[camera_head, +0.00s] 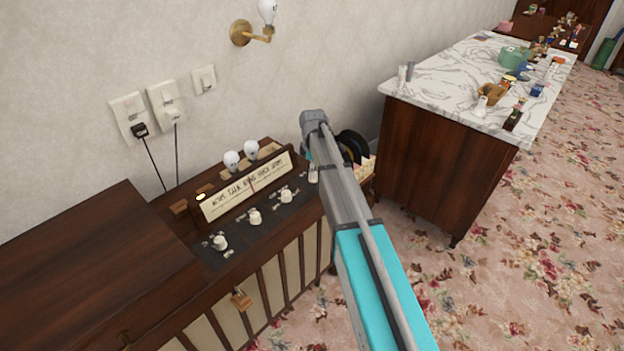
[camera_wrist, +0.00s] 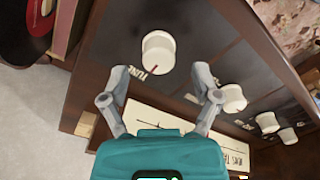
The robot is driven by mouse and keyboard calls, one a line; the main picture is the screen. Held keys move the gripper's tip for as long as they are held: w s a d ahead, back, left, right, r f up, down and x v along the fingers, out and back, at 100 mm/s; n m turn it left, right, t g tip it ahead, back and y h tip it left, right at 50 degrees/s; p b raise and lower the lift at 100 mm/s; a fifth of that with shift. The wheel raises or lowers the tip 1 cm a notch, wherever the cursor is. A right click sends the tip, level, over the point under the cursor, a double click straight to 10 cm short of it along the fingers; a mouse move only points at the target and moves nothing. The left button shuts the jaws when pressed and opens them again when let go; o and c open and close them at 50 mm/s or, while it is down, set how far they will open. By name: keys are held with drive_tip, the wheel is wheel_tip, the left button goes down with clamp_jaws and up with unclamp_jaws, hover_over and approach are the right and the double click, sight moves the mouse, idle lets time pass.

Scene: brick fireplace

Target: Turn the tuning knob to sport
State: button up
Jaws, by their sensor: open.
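The radio's dial strip (camera_head: 247,185) has a row of words, too small to read surely in the head view. Several white knobs line the dark panel below it, one of them a left knob (camera_head: 219,242). In the wrist view, the tuning knob (camera_wrist: 158,50) is white and round with a red mark on its lower side, next to the printed word TUNE. My gripper (camera_wrist: 163,78) is open, its fingers on either side just below the knob, apart from it and empty. In the head view my arm hides the gripper's fingers.
Two bulbs (camera_head: 242,155) stand on the radio's top. Black records (camera_head: 352,146) sit just beyond my arm; a record (camera_wrist: 38,14) also shows in the wrist view. A marble-topped counter (camera_head: 455,75) with bottles is at the right. Carpeted floor (camera_head: 520,270) is clear in front.

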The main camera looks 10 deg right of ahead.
drive_tip(key=shift+f+b, duration=0.8)
drive_tip(key=shift+f, duration=0.35)
drive_tip(key=c, duration=1)
drive_tip(key=shift+a, duration=0.25)
clamp_jaws()
drive_tip(key=shift+d, duration=0.15)
